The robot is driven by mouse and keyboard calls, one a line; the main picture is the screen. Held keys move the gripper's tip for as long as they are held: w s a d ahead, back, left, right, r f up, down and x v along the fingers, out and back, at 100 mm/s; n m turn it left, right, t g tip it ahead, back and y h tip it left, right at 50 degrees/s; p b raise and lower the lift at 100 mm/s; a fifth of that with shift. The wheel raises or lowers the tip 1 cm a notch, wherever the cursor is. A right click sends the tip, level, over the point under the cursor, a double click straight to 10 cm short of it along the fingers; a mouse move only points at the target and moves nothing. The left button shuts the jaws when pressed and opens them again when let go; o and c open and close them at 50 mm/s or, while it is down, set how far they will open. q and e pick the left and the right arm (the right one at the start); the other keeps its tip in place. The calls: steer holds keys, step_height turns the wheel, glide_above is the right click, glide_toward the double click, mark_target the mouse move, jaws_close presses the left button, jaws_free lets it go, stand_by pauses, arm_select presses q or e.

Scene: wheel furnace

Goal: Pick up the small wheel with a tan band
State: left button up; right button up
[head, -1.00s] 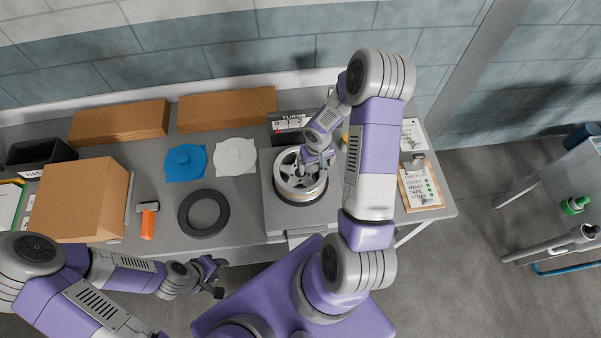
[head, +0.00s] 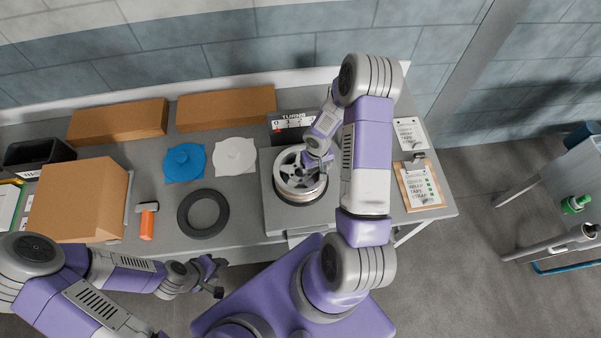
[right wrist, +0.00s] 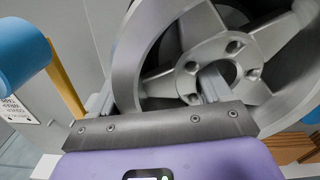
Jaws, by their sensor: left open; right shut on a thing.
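The small grey spoked wheel (head: 288,184) stands on a grey plate (head: 277,220) on the bench, with a thin tan band low on its side. My right gripper (head: 318,168) is over the wheel's right part and is shut on its rim. In the right wrist view the wheel (right wrist: 160,50) fills the upper middle, with one finger outside the rim and the other inside among the spokes. The tan band is not clear in that view. My left gripper (head: 215,275) is open and empty in front of the bench edge.
A black ring (head: 186,222), an orange-handled hammer (head: 147,225), a blue lidded piece (head: 185,162) and a white one (head: 235,157) lie left of the plate. A "TURNS" counter box (head: 292,122) stands behind the wheel. A clipboard (head: 420,185) lies to the right.

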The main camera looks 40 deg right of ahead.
steer(key=shift+w, duration=0.15)
steer(key=shift+c, duration=0.7)
steer(key=shift+r+p, duration=0.35)
steer(key=shift+r, duration=4.75)
